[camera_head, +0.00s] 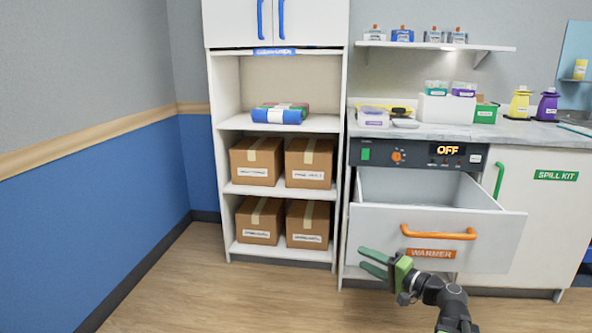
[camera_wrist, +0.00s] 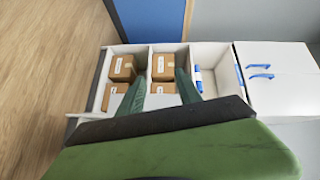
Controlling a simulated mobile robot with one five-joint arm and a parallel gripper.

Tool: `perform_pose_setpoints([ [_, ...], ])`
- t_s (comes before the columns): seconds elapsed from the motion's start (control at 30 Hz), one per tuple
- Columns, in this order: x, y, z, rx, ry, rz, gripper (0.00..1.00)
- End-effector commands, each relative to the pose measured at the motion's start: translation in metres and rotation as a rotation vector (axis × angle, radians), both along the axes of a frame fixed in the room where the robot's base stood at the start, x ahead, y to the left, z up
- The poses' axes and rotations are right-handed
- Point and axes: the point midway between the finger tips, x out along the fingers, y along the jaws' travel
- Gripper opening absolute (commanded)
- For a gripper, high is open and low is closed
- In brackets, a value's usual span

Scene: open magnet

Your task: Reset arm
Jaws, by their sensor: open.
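My gripper (camera_head: 374,263) has green fingers and is open and empty in the head view. It is in front of the lower left part of the open warmer drawer (camera_head: 380,236), below the orange handle (camera_head: 438,232). I cannot tell whether it touches the drawer front. In the wrist view the two fingers of my gripper (camera_wrist: 160,88) are spread apart with nothing between them. They point toward the white shelf unit (camera_wrist: 190,55), which appears turned on its side.
Brown boxes (camera_head: 257,161) and a blue roll (camera_head: 276,116) sit in the shelf unit. The drawer juts out under a control panel reading OFF (camera_head: 447,150). Bottles and boxes stand on the counter (camera_head: 430,131). The wooden floor (camera_head: 200,290) at left is clear.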

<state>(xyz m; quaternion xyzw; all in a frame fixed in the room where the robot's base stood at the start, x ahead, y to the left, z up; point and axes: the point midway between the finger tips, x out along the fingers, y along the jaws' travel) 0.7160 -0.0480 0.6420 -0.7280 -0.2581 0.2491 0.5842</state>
Motion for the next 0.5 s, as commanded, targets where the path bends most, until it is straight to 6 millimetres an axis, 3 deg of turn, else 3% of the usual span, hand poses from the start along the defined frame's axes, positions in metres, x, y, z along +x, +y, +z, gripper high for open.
perform_pose_setpoints([
  [0.03, -0.004, 0.046, 0.001, -0.081, 0.038, 0.086, 0.41],
  [0.1, -0.017, 0.102, -0.022, -0.233, 0.108, 0.211, 0.41],
  [0.2, -0.051, 0.159, -0.065, -0.51, 0.225, 0.393, 0.41],
  [0.27, -0.069, 0.168, -0.09, -0.664, 0.291, 0.463, 0.41],
  [0.33, -0.087, 0.164, -0.113, -0.818, 0.365, 0.516, 0.41],
  [0.43, -0.106, 0.139, -0.137, -1.008, 0.468, 0.549, 0.41],
  [0.5, -0.116, 0.112, -0.15, -1.119, 0.546, 0.547, 0.41],
])
